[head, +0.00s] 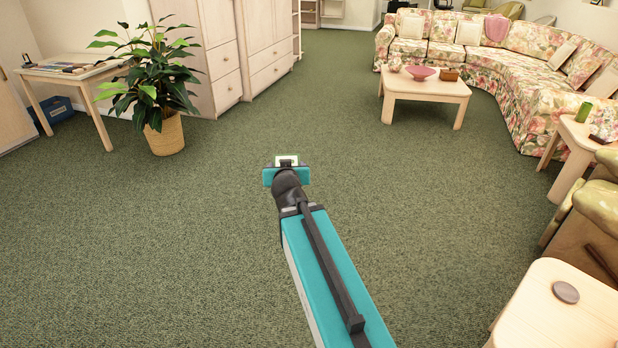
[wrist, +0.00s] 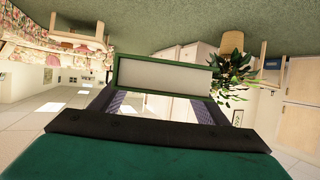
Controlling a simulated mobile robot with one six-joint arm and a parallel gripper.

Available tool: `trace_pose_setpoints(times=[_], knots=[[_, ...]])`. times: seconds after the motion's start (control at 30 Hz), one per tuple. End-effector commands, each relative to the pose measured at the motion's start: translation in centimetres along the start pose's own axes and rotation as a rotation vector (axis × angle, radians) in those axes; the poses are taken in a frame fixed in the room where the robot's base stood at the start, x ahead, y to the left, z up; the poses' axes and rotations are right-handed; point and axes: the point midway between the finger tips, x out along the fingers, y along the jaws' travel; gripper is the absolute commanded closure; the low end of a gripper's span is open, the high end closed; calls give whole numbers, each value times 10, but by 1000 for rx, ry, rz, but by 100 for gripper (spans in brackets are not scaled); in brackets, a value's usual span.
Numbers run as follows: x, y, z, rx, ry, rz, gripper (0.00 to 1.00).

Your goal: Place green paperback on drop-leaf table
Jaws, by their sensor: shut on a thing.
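My gripper (head: 286,175) is stretched out in front of me over the open carpet. It is shut on the green paperback (wrist: 163,76), which shows its pale page edge framed by green covers between the two fingers in the wrist view. The paperback also shows small at the arm's tip in the head view (head: 287,159). I cannot tell for sure which table is the drop-leaf one. A light wood table (head: 72,71) with flat things on it stands at the far left. Another pale table (head: 556,318) with a round grey disc (head: 565,292) is at the lower right.
A potted plant (head: 155,85) stands beside the left table, before pale cabinets (head: 215,50). A coffee table (head: 425,88) with bowls stands before a floral sofa (head: 500,45). A side table (head: 578,138) and green armchair (head: 590,220) line the right. The middle carpet is clear.

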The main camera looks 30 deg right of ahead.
Motion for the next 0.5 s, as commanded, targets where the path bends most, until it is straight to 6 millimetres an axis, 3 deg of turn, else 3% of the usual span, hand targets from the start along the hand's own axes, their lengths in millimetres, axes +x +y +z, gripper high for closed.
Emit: trace_pose_setpoints(times=[0.5], knots=[[-59,-141,-79,-125,8,-305,58]])
